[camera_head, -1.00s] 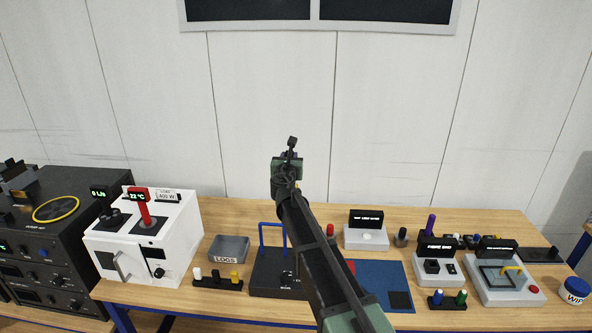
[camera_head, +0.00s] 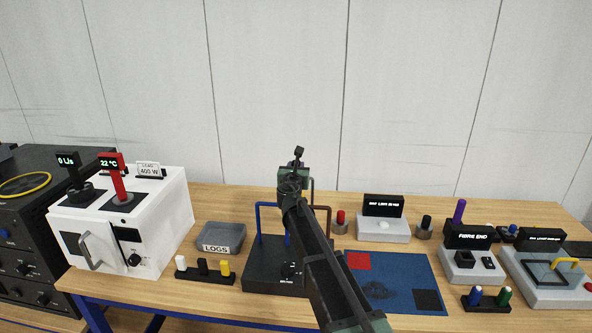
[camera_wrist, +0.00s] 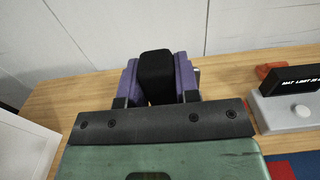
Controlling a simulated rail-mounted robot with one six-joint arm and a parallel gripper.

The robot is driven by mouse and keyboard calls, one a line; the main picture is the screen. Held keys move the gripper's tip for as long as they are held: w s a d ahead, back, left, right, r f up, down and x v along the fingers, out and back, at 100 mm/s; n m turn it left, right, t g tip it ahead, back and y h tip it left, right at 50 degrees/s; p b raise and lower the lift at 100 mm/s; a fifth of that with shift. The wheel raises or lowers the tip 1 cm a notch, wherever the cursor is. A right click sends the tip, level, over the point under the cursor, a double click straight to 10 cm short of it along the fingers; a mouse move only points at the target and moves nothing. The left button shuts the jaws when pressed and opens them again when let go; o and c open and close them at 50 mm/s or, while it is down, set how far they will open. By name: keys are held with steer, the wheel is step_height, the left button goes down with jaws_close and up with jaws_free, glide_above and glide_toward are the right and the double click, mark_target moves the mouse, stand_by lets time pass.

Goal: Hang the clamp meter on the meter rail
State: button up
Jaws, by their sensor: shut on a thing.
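My gripper (camera_head: 296,172) is raised above the back of the bench, seen from behind in the head view. In the wrist view my gripper (camera_wrist: 157,80) has purple fingers closed on both sides of a black, rounded block (camera_wrist: 156,68). This block appears to be the clamp meter; most of it is hidden. A black base (camera_head: 262,268) carries a blue hoop (camera_head: 259,220) and a brown hoop (camera_head: 329,222), partly behind my arm. I cannot tell which part is the meter rail.
A white cabinet (camera_head: 155,225) and a LOGS tray (camera_head: 221,239) stand left. A blue mat (camera_head: 405,268) lies right of my arm, with labelled grey boxes (camera_head: 383,229) beyond it. The wall behind is clear.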

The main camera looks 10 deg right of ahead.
steer(key=shift+x, duration=2.3)
steer(key=shift+w, duration=0.15)
steer(key=shift+x, duration=2.1)
steer(key=shift+f, duration=0.1)
steer(key=shift+f+b, duration=1.35)
steer(key=shift+b, duration=0.15)
steer(key=shift+f+b, duration=0.55)
steer(key=o, duration=1.1)
steer(key=shift+c, duration=0.2)
